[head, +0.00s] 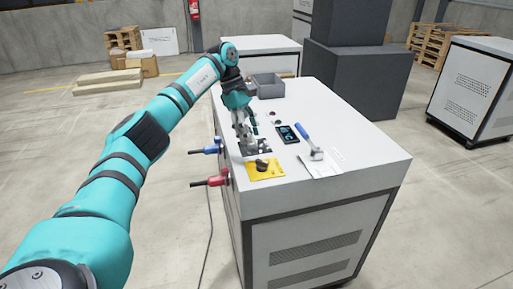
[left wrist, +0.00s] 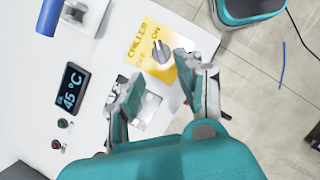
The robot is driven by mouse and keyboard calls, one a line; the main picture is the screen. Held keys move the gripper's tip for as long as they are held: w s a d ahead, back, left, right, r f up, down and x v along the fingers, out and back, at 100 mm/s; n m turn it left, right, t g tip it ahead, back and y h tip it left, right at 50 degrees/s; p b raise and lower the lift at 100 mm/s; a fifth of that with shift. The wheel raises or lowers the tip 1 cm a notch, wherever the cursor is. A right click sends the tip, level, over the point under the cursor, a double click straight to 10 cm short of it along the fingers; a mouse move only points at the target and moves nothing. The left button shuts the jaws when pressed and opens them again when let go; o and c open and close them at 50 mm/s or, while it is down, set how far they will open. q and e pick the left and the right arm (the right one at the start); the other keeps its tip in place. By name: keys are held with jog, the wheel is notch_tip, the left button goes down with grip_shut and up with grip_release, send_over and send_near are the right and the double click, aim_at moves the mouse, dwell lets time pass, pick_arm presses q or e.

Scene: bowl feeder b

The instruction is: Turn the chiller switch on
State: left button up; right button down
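The chiller switch is a dark rotary knob (head: 262,164) on a yellow plate (head: 277,172) near the front left edge of the white cabinet's top. In the left wrist view the knob (left wrist: 160,51) looks grey, and the yellow plate (left wrist: 148,38) carries the words CHILLER, ON and OFF. I cannot tell which word the knob points to. My left gripper (head: 248,147) is just behind the plate, pointing down. In the left wrist view its fingers (left wrist: 160,78) are spread and empty, with the knob beyond the tips, apart from them. My right gripper is not in view.
The white cabinet (head: 360,150) also bears a display (head: 288,134) reading 45 °C, a blue-handled tool (head: 306,136), small buttons (left wrist: 60,134) and a grey bin (head: 268,84). Blue (head: 205,150) and red (head: 210,182) connectors stick out from its left side.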

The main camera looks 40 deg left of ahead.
pick_arm(q)
jog(key=v, duration=0.3)
jog(key=shift+a+r, duration=0.15)
jog(key=shift+r, duration=0.15)
dwell(0.3)
